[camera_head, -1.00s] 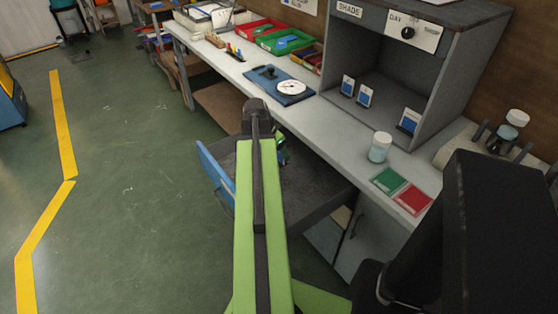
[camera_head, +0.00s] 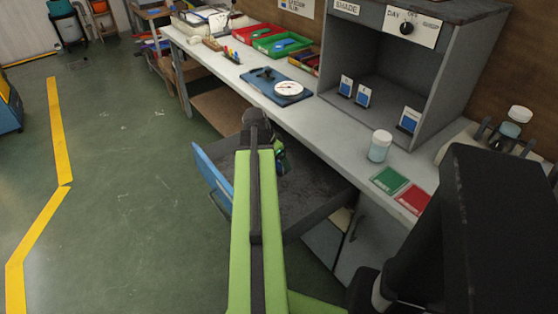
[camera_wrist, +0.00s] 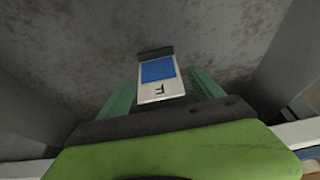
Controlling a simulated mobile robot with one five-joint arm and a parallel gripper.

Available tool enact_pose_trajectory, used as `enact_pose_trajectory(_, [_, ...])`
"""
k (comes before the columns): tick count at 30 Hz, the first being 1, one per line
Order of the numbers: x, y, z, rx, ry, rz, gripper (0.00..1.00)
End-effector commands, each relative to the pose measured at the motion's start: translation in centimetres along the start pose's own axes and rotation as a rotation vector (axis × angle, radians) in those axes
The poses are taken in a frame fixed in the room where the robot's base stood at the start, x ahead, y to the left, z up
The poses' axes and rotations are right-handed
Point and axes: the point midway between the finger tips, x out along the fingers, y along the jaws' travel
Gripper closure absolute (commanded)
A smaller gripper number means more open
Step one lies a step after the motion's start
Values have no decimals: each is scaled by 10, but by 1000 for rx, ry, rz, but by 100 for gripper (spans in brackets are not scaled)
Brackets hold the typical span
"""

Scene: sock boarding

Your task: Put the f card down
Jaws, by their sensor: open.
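The f card (camera_wrist: 162,80) shows in the wrist view as a white card with a blue square and a letter F, with a dark strip at its far end. It lies between the green fingers of my gripper (camera_wrist: 161,88), over a grey speckled surface. The fingers are open, with a gap on each side of the card. I cannot tell whether the card touches the surface. In the head view my gripper (camera_head: 281,158) is over the pulled-out grey drawer (camera_head: 315,190), partly hidden by my arm. The card is not discernible there.
The shade booth (camera_head: 395,75) on the bench holds three blue-and-white cards (camera_head: 362,96). A jar (camera_head: 380,146), a green card (camera_head: 389,180) and a red card (camera_head: 413,198) are on the bench front. Floor at left is clear.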

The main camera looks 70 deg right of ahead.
Motion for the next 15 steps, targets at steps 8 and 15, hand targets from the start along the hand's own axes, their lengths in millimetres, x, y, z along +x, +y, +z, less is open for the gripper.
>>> enact_pose_trajectory(8, [-9, 0, -3, 0, 0, 0, 24])
enact_pose_trajectory(15, [-53, 1, -5, -1, 0, 0, 24])
